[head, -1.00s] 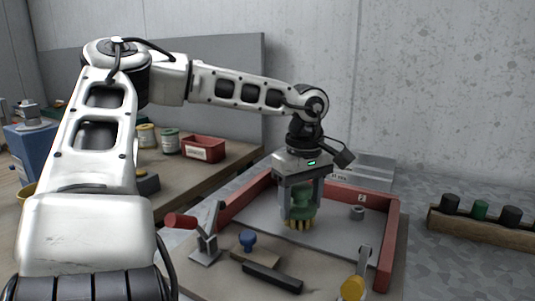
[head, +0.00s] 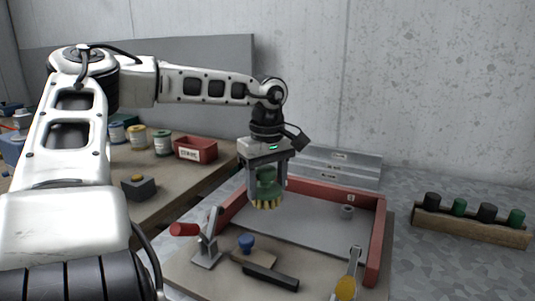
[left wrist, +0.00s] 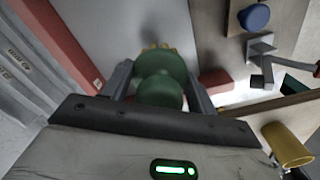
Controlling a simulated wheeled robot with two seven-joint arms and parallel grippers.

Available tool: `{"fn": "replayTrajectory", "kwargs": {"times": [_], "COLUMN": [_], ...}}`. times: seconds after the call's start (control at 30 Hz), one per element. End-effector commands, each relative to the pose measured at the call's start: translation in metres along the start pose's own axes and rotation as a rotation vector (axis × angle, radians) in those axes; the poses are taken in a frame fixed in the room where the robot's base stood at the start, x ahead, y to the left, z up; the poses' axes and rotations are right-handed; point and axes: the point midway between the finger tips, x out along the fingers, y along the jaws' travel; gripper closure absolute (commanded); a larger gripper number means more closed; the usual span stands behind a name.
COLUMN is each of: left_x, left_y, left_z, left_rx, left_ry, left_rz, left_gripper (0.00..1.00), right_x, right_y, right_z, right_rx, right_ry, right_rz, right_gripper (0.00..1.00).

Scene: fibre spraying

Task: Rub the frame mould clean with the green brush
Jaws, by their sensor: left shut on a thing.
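My left gripper (head: 266,190) is shut on the green brush (head: 267,178), which has a rounded green handle and yellow bristles pointing down. It is over the left back part of the frame mould (head: 375,236), a red-walled frame around a grey plate (head: 310,222). In the left wrist view the brush (left wrist: 160,78) sits between the two fingers, its bristles mostly hidden behind the handle. Whether the bristles touch the plate I cannot tell. A small grey ring-like part (head: 347,212) is on the plate near the right wall. My right gripper is not in view.
Toggle clamps with a red handle (head: 184,229) and a yellow handle (head: 345,289) stand at the front. A blue-knobbed tool (head: 246,243) and a black bar (head: 270,277) lie before the frame. A wooden rack (head: 470,228) is at right, a red bin (head: 196,149) behind left.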

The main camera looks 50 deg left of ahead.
Motion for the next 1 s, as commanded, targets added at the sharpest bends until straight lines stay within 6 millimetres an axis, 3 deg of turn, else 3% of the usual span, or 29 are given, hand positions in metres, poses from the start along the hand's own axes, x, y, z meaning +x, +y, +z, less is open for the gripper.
{"fn": "replayTrajectory", "kwargs": {"times": [0.43,0.7,1.0], "left_x": [-0.044,-0.049,-0.053], "left_y": [-0.004,-0.005,-0.004], "left_z": [-0.003,-0.003,-0.003], "left_rx": [-0.008,-0.010,-0.010], "left_ry": [-0.001,-0.001,0.000], "left_rz": [0.002,0.002,0.002], "left_gripper": [0.63,0.63,0.63], "right_x": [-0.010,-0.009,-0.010], "right_y": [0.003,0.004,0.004], "right_z": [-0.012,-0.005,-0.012], "right_rx": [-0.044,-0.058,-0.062], "right_ry": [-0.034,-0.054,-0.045], "right_rz": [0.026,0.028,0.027], "right_gripper": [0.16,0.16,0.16]}}
